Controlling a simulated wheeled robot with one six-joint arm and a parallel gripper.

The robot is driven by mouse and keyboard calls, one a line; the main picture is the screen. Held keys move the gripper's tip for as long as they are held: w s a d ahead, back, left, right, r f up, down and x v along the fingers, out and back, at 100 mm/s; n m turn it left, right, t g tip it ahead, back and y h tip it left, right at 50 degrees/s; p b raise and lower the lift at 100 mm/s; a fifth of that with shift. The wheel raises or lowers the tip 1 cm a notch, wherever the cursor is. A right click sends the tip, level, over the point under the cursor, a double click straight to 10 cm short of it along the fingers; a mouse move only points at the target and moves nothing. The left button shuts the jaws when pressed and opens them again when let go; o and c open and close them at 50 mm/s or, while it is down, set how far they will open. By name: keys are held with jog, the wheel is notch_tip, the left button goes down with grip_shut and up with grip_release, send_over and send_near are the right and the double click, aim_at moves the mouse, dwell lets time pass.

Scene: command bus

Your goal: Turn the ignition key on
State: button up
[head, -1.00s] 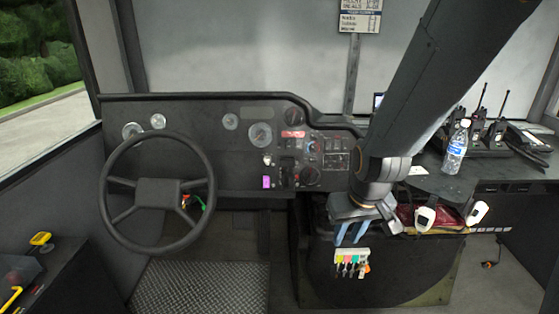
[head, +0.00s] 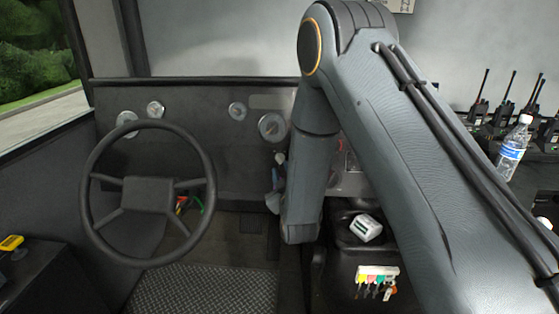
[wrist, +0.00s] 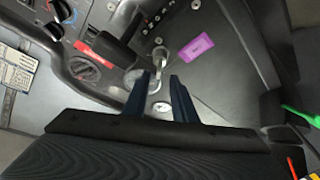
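In the wrist view, a purple tag (wrist: 196,48) lies on the dash panel. A small silver fitting (wrist: 161,54), possibly the ignition key, is just left of it. I cannot tell whether the tag is attached to it or how the key is turned. My gripper (wrist: 164,92) points at the panel just short of this fitting. In the head view my gripper (head: 274,188) is in front of the dash, right of the steering wheel, partly hidden by my arm, which also covers the switch area.
The steering wheel (head: 148,265) stands left of my gripper. In the wrist view, a black knob (wrist: 84,68) with a red label is left of the fingers. A water bottle (head: 511,150) and radios stand at right.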

aim_at(279, 158)
jog(key=x, duration=0.7)
jog(key=shift+w+d, duration=0.15)
jog(key=shift+w, duration=0.1)
grip_shut()
